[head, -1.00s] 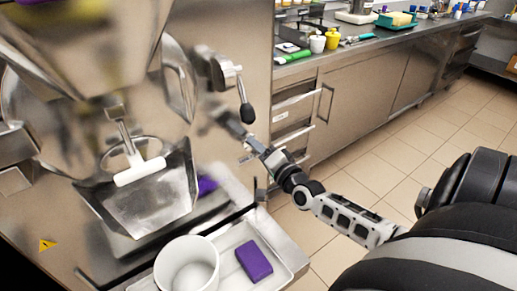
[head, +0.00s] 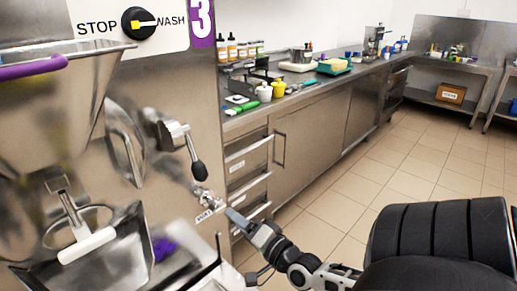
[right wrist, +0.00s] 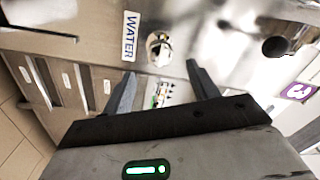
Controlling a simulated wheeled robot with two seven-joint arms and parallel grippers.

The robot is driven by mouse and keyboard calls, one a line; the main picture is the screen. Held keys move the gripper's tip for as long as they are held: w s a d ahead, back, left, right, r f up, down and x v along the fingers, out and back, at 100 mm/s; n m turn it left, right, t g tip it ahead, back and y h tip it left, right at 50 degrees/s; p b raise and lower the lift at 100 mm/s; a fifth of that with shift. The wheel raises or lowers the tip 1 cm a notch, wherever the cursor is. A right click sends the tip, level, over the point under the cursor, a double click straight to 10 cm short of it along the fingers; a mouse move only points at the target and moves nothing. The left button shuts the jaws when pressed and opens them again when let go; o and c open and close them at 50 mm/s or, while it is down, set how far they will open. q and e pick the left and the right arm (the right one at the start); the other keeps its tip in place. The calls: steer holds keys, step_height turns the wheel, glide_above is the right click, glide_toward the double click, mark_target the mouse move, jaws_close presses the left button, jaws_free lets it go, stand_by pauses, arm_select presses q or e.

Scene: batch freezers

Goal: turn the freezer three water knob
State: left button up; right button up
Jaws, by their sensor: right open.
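The freezer with the purple 3 label (head: 201,22) fills the left of the head view. Its small metal water knob (head: 203,196) is on the front, low on the right, above a small white label (head: 209,215). In the right wrist view the shiny knob (right wrist: 158,48) is next to the WATER label (right wrist: 130,37). My right gripper (head: 233,217) is just right of and below the knob in the head view. In the right wrist view my right gripper (right wrist: 161,84) is open and empty, with the knob beyond and roughly between its fingertips, apparently not touched. My left gripper is not in view.
A black-tipped lever (head: 198,168) sticks out just above the knob. A metal chute (head: 110,265) with a white handle (head: 86,245) is to the left. The STOP/WASH dial (head: 138,23) is above. A counter with drawers (head: 249,160) stands behind; the tiled floor is clear.

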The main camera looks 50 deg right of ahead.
steer(key=s, duration=0.6)
steer(key=shift+s+a+f, duration=0.15)
steer(key=shift+s+a, duration=0.15)
steer(key=s+a+f+n+g+y, duration=0.1)
steer(key=a+f+n+g+y, duration=0.1)
steer(key=a+n+g, duration=0.3)
steer(key=s+a+f+n+g+y, duration=0.1)
steer(key=a+f+n, duration=0.2)
steer(key=a, duration=0.4)
steer(key=a+f+n+g+y, duration=0.2)
steer(key=a+n+g, duration=0.15)
steer(key=a, duration=0.25)
steer(key=s+a+r+n+g+h, duration=0.1)
steer(key=s+r+n+g+h, duration=0.15)
steer(key=s+n+g, duration=0.35)
steer(key=w+a+f+m+t+y, duration=0.1)
steer(key=w+a+f+t+y, duration=0.1)
steer(key=w+a+f+t, duration=0.3)
steer(key=a+f+t, duration=0.1)
steer(key=t, duration=0.1)
steer(key=shift+t, duration=0.35)
